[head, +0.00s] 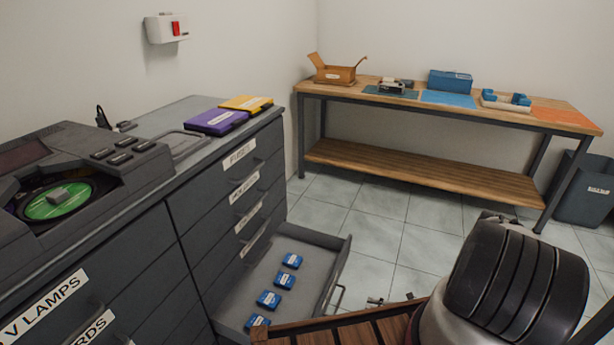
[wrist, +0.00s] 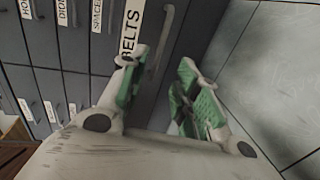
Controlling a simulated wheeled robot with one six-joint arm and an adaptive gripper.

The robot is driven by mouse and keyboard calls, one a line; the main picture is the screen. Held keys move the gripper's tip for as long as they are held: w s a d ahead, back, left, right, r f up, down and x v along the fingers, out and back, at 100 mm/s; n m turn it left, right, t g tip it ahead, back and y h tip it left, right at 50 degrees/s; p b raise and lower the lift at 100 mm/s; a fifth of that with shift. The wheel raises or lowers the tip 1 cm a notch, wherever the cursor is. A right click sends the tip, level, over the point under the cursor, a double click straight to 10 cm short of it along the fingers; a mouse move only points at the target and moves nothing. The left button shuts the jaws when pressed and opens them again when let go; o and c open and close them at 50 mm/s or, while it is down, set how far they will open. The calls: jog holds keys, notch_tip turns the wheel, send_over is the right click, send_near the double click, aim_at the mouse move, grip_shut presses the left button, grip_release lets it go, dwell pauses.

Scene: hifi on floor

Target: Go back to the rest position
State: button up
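My gripper (wrist: 160,88) shows in the wrist view with its green-padded fingers apart and nothing between them. Beyond the fingers are the dark fronts of a drawer cabinet (wrist: 178,50), one with the label BELTS. I cannot tell whether a fingertip touches the cabinet; they look apart. In the head view a black ribbed part of my arm fills the lower right, and I cannot make out the gripper there.
A low drawer (head: 335,275) stands pulled out with several blue boxes (head: 284,279) in it. A purple case (head: 216,122) and yellow case (head: 246,103) lie on the cabinet top. A workbench (head: 420,170) and grey bin (head: 583,195) stand behind. Tiled floor (head: 385,225) between is clear.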

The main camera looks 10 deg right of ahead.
jog(key=s+d+f+m+g+h, duration=0.45)
jog(key=s+f+m, duration=0.25)
jog(key=f+m, duration=0.3)
jog(key=s+d+m+g+h, duration=0.2)
jog(key=s+d+m+h, duration=0.1)
jog(key=d, duration=0.4)
jog(key=d+r+m+g+h, duration=0.3)
jog(key=d+r+m, duration=0.2)
jog(key=d+r, duration=0.45)
jog(key=d+r+m+g+h, duration=0.2)
jog(key=d+r+m, duration=0.3)
jog(key=r, duration=0.8)
jog(key=a+r+m+g+h, duration=0.1)
jog(key=a+r+m, duration=0.15)
jog(key=r, duration=1.15)
jog(key=a+r+m+g, duration=0.1)
jog(key=r+m, duration=0.3)
jog(key=r, duration=1.1)
jog(key=s+a+r+t, duration=0.2)
jog(key=a+r+t, duration=0.1)
jog(key=a+r, duration=0.4)
jog(key=s+a+r+t, duration=0.2)
jog(key=a+r, duration=0.5)
jog(key=r, duration=0.6)
jog(key=s+a+r+t, duration=0.2)
jog(key=a+r+t, duration=0.2)
jog(key=a+r, duration=0.4)
jog(key=v, duration=0.2)
jog(key=shift+r, duration=0.3)
